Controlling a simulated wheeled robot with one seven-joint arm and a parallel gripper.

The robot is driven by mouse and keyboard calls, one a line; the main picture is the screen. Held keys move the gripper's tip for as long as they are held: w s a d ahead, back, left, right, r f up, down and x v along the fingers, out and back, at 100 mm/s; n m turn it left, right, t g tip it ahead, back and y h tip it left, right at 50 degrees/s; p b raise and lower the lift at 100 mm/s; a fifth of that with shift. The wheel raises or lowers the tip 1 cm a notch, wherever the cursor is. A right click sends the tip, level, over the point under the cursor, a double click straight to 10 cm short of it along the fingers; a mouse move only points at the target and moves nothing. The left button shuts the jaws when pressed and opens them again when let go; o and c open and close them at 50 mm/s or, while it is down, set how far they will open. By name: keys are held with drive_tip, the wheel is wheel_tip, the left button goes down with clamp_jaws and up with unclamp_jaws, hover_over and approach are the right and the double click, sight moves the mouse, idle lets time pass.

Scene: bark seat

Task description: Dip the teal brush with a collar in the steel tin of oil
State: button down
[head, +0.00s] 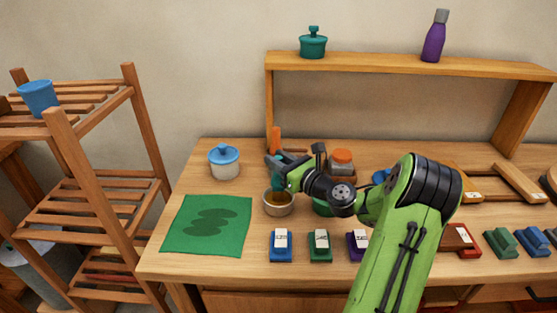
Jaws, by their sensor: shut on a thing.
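My gripper (276,163) is shut on the teal brush (277,183), of which a small teal part shows just below the fingers. My gripper and wrist hide most of the brush, and its collar cannot be made out. The steel tin (279,211) is a round grey bowl with amber-brown oil in it. It stands on the bench below the gripper. The brush is just above or at the far side of the tin; I cannot tell whether its end touches the oil.
An orange upright thing (275,138) shows behind the gripper. An orange-lidded jar (341,162) stands behind my wrist. Labelled blocks (281,246) line the front.

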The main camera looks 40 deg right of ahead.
drive_tip(key=shift+r+p, duration=3.6)
drive_tip(key=shift+p, duration=0.65)
drive_tip(key=shift+f, duration=0.1)
drive_tip(key=shift+f, duration=0.1)
